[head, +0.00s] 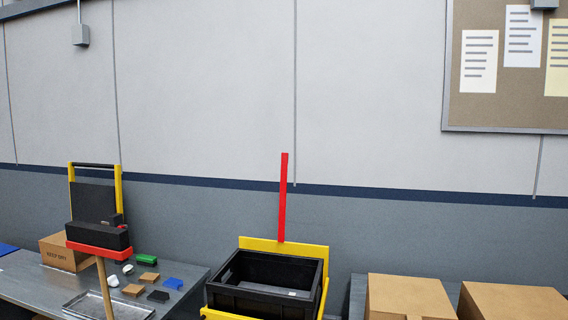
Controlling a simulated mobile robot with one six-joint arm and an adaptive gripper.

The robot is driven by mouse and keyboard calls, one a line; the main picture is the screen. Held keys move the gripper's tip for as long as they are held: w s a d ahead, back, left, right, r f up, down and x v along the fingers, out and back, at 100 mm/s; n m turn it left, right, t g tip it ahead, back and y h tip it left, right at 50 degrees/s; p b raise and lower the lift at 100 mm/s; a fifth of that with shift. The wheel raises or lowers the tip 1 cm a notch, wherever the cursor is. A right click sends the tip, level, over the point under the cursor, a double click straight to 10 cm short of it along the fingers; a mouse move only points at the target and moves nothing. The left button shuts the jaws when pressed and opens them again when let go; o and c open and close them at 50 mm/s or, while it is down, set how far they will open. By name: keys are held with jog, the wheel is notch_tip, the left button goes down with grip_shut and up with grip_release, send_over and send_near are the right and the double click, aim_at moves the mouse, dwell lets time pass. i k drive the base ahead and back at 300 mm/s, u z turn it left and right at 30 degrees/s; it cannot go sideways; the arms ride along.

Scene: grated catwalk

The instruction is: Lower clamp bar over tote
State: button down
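A black tote (262,303) sits in a yellow frame (320,252) at the lower middle of the head view. Its open top faces up, and a small pale label shows inside. A red bar (283,200), which looks like the clamp bar, stands nearly upright at the back edge of the frame, leaning slightly right at its top. It is raised clear of the tote's opening. The bottom of the tote and frame is cut off by the picture edge. My gripper is not in this view.
Cardboard boxes (408,296) stand to the right. A grey table (35,283) to the left carries small coloured blocks, a metal tray (75,305) and a box (62,252). A black object on a red ledge (98,248) stands in front. The space above the tote is clear.

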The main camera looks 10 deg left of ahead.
aim_at(284, 155)
jog(key=u, duration=0.45)
jog(key=k, duration=1.2)
jog(key=u, duration=0.55)
jog(key=i, duration=1.1)
jog(key=z, duration=0.55)
jog(key=i, duration=1.4)
jog(key=z, duration=0.45)
